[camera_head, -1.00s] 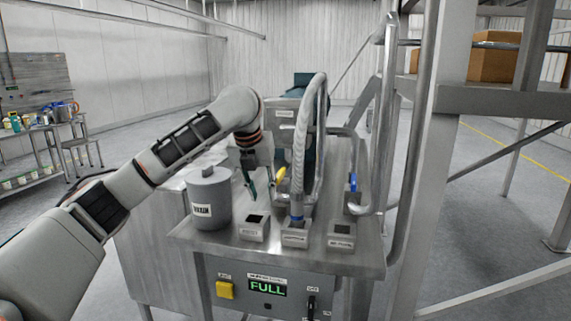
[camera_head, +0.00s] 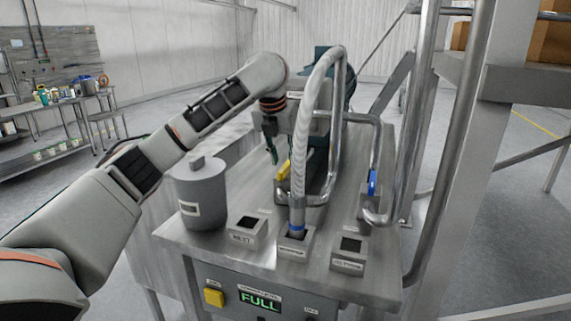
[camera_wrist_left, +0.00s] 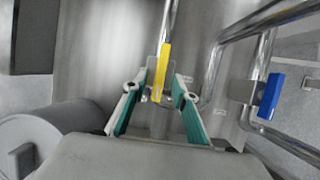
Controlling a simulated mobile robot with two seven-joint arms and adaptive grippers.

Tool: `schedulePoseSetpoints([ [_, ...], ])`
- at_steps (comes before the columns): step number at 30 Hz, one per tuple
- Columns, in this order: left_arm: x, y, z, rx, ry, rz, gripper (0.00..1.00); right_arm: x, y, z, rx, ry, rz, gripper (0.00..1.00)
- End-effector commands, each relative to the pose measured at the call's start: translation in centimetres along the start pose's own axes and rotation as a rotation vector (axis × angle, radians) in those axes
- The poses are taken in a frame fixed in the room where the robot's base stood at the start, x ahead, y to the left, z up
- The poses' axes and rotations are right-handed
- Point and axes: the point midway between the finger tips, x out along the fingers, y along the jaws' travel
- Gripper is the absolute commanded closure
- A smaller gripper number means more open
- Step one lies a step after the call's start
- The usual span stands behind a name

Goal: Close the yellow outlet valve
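The yellow outlet valve handle (camera_head: 284,170) sits behind the hose on the steel machine. In the left wrist view the yellow handle (camera_wrist_left: 162,72) stands lengthwise between the fingertips of my left gripper (camera_wrist_left: 157,90). The green-padded fingers are spread apart, with a gap on each side of the handle. In the head view my left gripper (camera_head: 271,140) hangs at the upper left of the handle. Contact between them cannot be made out. My right gripper is in neither view.
A grey lidded canister (camera_head: 199,190) stands on the near left of the machine top (camera_head: 213,250). A ribbed hose (camera_head: 305,130) rises close right of the yellow handle. A blue valve handle (camera_head: 373,183) is farther right, also in the wrist view (camera_wrist_left: 269,96). A front panel reads FULL.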

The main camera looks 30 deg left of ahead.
Motion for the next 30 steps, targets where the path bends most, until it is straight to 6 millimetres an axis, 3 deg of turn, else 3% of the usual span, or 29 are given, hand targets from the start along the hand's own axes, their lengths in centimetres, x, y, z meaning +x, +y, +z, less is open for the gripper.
schedulePoseSetpoints([
  [6,2.4,-0.1,0.0,-0.001,0.001,-0.001,0.72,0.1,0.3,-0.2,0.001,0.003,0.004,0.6],
  [16,2.8,0.0,0.0,0.0,-0.001,0.0,0.72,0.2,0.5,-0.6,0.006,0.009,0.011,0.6],
  [17,2.8,0.0,0.0,0.0,-0.001,0.0,0.75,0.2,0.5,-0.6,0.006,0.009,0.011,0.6],
  [20,2.8,0.0,0.0,0.0,-0.001,0.0,1.0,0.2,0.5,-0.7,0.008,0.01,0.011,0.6],
  [30,2.8,-0.1,0.0,-0.014,-0.001,0.006,1.0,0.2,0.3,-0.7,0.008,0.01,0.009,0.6],
])
